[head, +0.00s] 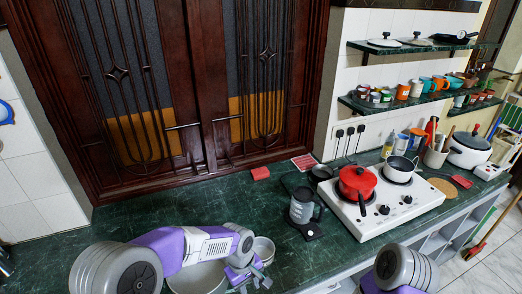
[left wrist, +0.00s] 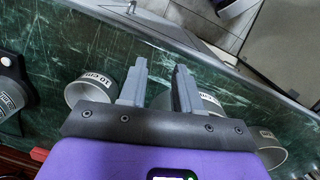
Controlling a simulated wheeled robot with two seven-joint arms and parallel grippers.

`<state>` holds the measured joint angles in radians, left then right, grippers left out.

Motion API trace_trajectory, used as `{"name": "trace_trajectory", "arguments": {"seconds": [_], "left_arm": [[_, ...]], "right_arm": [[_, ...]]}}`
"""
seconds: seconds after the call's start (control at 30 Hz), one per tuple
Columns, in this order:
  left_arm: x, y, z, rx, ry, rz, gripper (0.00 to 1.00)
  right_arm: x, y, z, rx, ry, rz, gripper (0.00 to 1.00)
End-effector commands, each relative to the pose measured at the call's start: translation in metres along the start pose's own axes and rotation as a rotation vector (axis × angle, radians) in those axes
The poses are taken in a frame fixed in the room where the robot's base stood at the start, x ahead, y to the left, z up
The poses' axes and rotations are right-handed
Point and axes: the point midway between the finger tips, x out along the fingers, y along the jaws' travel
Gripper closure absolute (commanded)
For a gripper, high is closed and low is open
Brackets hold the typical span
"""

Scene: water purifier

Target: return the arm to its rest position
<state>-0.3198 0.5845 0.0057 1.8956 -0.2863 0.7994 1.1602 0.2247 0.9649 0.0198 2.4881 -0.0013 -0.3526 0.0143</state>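My left arm (head: 190,248) comes in from the lower left of the head view, purple and grey, and reaches over the green counter. Its gripper (head: 252,279) is near the counter's front, beside metal bowls. In the left wrist view the two grey fingers of the left gripper (left wrist: 160,66) are apart, with nothing seen held between them. Labelled metal bowls (left wrist: 90,86) lie below and around the fingers. My right arm (head: 405,268) shows only as a grey and purple joint at the lower right. Its gripper is out of the frame.
The green counter (head: 120,212) is bare at the left.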

Motion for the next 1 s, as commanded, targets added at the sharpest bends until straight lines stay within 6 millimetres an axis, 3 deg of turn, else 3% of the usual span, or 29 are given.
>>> {"name": "trace_trajectory", "arguments": {"seconds": [0.03, 0.17, 0.4, 0.5, 0.7, 1.0], "left_arm": [[0.025, -0.008, 0.0, 0.024, -0.024, 0.007, 0.67], [0.084, -0.027, 0.002, 0.101, -0.072, 0.058, 0.67], [0.213, -0.09, 0.025, 0.247, -0.115, 0.191, 0.67], [0.25, -0.117, 0.038, 0.295, -0.095, 0.229, 0.67], [0.288, -0.154, 0.058, 0.364, -0.041, 0.251, 0.67], [0.292, -0.162, 0.061, 0.388, -0.018, 0.252, 0.67]], "right_arm": [[0.007, 0.003, 0.0, 0.0, -0.002, 0.0, 0.57], [0.019, 0.007, 0.001, 0.0, -0.003, 0.0, 0.57], [0.05, 0.019, -0.001, 0.0, -0.002, 0.0, 0.57], [0.061, 0.023, -0.001, 0.0, -0.003, 0.0, 0.57], [0.074, 0.028, -0.002, 0.0, -0.003, 0.0, 0.57], [0.074, 0.028, -0.002, 0.0, -0.003, 0.0, 0.57]]}}
